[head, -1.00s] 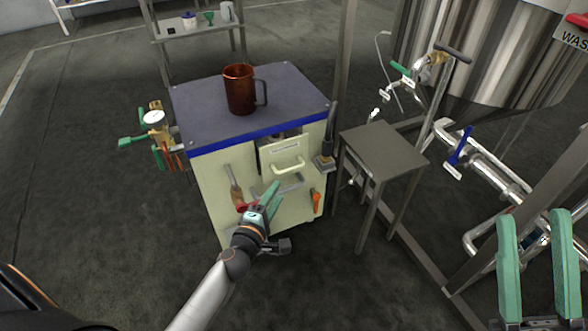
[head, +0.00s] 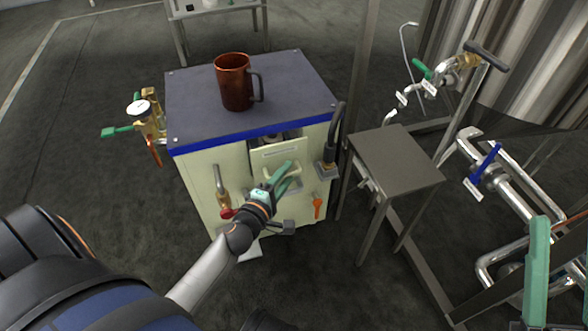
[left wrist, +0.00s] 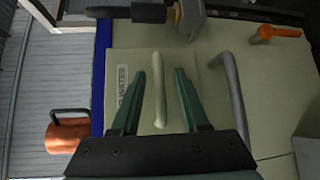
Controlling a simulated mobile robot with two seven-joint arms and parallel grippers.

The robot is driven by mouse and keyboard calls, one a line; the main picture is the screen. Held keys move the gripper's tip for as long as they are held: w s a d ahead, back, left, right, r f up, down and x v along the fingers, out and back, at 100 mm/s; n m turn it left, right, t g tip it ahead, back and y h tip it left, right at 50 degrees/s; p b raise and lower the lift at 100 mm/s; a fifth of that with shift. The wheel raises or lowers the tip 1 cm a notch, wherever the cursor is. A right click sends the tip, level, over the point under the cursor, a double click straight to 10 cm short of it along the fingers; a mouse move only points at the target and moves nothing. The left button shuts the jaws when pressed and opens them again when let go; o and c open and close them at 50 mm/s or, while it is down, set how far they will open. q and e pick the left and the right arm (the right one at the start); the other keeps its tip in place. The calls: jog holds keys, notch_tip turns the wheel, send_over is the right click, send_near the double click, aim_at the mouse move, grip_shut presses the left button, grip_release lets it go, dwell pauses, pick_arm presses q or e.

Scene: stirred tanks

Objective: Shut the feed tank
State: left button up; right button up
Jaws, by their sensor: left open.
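The feed tank's pale front (head: 278,152) stands out from the upper face of the cream cabinet (head: 202,180), with a dark gap behind its top edge. In the left wrist view, the front (left wrist: 140,60) has a label partly reading "WATER" and a pale bar handle (left wrist: 158,85). My left gripper (head: 293,171) is open in front of it. In the left wrist view, the handle shows between its two green fingers (left wrist: 157,72); contact cannot be told. One green finger of my right gripper (head: 537,270) shows at the right edge; its opening is not visible.
A copper mug (head: 234,85) stands on the cabinet's dark top. A grey bar handle (left wrist: 230,90) is below the tank front. A black-handled part (head: 330,150) juts out at the right. A small metal table (head: 396,155) stands beside the cabinet, with pipes and valves (head: 487,165) beyond.

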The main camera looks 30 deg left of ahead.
pick_arm(q)
jog(key=shift+w, duration=0.15)
grip_shut()
dwell(0.4)
dwell(1.0)
